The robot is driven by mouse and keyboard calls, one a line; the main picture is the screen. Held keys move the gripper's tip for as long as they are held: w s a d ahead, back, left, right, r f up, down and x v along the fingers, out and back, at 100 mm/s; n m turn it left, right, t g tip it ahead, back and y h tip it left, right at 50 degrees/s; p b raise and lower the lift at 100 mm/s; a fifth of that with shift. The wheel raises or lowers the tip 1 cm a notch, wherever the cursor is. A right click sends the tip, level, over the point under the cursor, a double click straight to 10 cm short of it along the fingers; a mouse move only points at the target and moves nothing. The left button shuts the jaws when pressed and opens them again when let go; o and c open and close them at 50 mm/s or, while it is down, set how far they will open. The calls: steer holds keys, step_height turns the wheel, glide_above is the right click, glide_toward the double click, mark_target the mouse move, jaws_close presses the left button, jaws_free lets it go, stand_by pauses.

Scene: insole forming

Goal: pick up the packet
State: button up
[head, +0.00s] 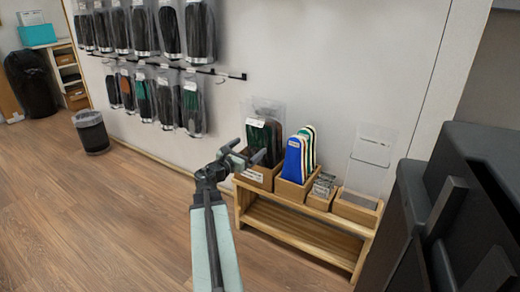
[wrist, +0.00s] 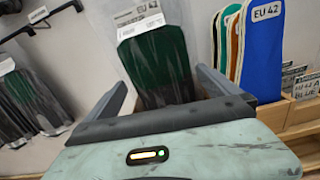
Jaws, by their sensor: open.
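A clear packet with dark green insoles and a white label (head: 262,138) stands upright in a wooden box at the left end of the low bench. My gripper (head: 250,152) is open in front of this packet, with nothing between its fingers. In the wrist view, the packet (wrist: 156,58) shows beyond and between the two spread fingers (wrist: 162,85). Its label reads 42. Its lower part is hidden behind my gripper. I cannot tell the exact gap between the fingers and the packet.
Blue, white and green EU 42 insoles (head: 294,160) stand in a box right of the packet. Small cards (head: 323,184) and a clear stand (head: 371,148) are further right on the wooden bench (head: 300,237). Hanging packets (head: 193,103) line the wall at left.

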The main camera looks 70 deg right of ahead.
mark_target(256, 142)
steer(key=x, duration=0.5)
steer(key=shift+w+d+f+b, duration=0.15)
steer(key=shift+w+f+b, duration=0.05)
steer(key=shift+f+b, duration=0.15)
steer(key=c, duration=1.3)
